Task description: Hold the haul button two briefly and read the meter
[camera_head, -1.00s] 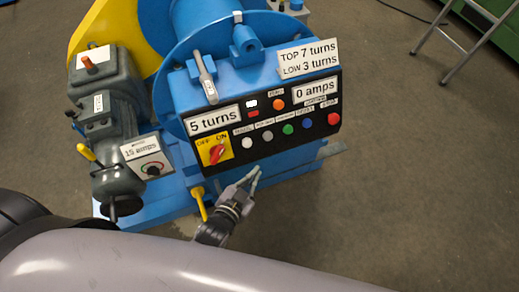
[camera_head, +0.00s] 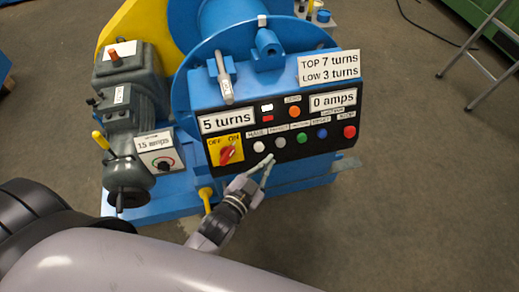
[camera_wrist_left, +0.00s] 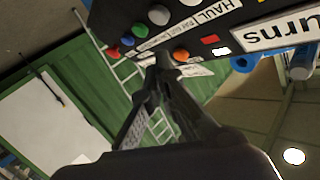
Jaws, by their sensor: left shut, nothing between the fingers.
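The black control panel (camera_head: 250,167) is on the blue drum machine. Its lower row has a white button (camera_head: 259,147) under the haul label, then grey (camera_head: 280,142), green (camera_head: 302,137), blue (camera_head: 322,133) and red (camera_head: 349,131) buttons. The meter plate (camera_head: 333,101) reads 0 amps; the turns plate (camera_head: 227,121) reads 5 turns. My left gripper (camera_head: 268,161) is shut and empty, its tips just below the white and grey buttons in the head view. In the left wrist view its tips (camera_wrist_left: 163,62) point toward the panel. Contact cannot be told. My right gripper is not in view.
A red switch (camera_head: 227,153) on a yellow plate sits left of the buttons. A grey motor (camera_head: 130,75) with a 15 amps dial box (camera_head: 158,160) stands left. A yellow lever (camera_head: 206,198) is beside my left arm.

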